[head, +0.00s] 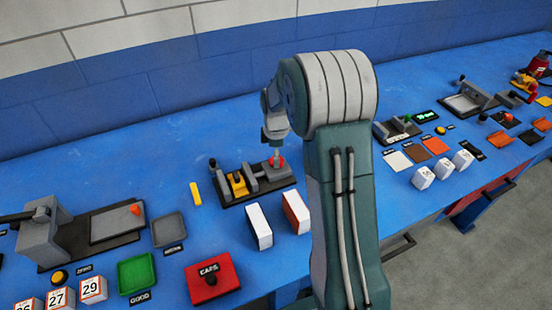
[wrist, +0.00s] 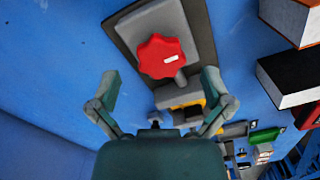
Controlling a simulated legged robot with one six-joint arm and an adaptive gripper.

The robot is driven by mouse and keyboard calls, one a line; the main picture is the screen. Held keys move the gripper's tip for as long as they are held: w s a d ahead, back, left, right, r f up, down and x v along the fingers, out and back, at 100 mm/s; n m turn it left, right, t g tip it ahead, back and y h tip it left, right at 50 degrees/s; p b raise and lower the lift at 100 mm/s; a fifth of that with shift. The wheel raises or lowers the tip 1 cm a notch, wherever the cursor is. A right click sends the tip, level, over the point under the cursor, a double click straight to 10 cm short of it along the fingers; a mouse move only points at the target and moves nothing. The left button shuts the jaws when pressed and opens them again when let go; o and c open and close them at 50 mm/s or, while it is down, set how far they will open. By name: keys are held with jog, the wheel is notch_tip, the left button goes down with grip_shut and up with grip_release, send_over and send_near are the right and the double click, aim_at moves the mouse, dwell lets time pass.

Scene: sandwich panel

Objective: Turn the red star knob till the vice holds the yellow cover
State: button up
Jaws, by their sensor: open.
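The red star knob (head: 281,162) is at the right end of the grey vice (head: 262,186) in the head view. In the wrist view the star knob (wrist: 155,57) shows face-on with a white mark on it. The yellow cover (head: 238,184) sits between the vice's grey blocks; whether they touch it I cannot tell. My gripper (head: 275,149) is above the knob end of the vice. In the wrist view my gripper (wrist: 161,80) is open and empty, its fingers apart on either side below the knob, not touching it. Most of the cover is hidden there.
A white block (head: 259,228) and a red-brown block (head: 297,212) stand in front of the vice. A loose yellow bar (head: 195,194) lies to its left. A green tray (head: 137,273) and a red caps box (head: 212,278) are at front left. The blue table behind the vice is clear.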

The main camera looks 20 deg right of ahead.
jog(key=shift+f, duration=1)
jog(key=c, duration=1.1)
